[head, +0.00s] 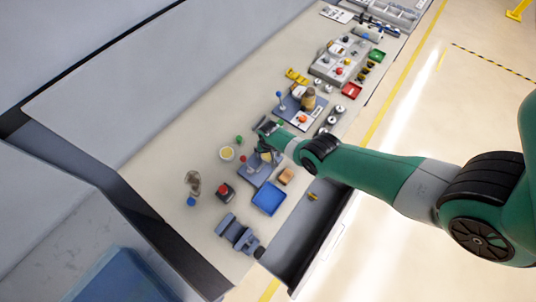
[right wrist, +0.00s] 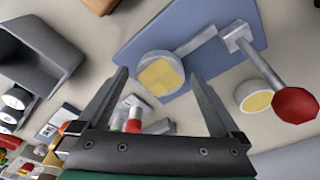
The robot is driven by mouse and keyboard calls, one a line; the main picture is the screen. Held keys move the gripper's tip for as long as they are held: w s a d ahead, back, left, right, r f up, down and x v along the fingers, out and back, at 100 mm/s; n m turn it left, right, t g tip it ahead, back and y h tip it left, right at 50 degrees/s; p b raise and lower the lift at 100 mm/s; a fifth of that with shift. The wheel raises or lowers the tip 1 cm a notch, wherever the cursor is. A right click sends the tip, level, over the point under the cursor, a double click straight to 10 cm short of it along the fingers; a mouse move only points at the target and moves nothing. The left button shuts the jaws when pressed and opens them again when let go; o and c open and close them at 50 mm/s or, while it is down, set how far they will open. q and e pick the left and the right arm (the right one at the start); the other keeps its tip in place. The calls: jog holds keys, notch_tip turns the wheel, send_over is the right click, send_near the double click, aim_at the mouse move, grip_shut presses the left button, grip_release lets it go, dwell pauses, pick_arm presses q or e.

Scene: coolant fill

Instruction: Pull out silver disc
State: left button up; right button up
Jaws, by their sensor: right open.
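A silver disc (right wrist: 160,73) with a yellowish top face shows in the right wrist view, at the end of a grey bar over a blue plate (right wrist: 222,22). My right gripper (right wrist: 160,80) is open, with its fingertips to the left and right of the disc. I cannot tell whether either finger touches it. In the head view my right gripper (head: 264,134) reaches over the workbench from the right, just above the blue plate (head: 259,175), and partly hides the disc area. My left gripper does not show.
A lever with a red knob (right wrist: 296,105) and a round yellow-topped cup (right wrist: 253,97) stand to the right in the wrist view. A blue tray (head: 269,198), a brown block (head: 286,176) and a grey vise (head: 237,234) are nearby on the bench.

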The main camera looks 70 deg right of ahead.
aim_at(268, 156)
jog(key=shift+c, duration=0.3)
jog(key=c, duration=1.2)
jog(key=o, duration=0.8)
jog(key=shift+c, duration=0.2)
jog(key=c, duration=0.5)
jog(key=shift+r+p, duration=0.35)
jog(key=shift+r, duration=0.05)
jog(key=shift+r+p, duration=2.2)
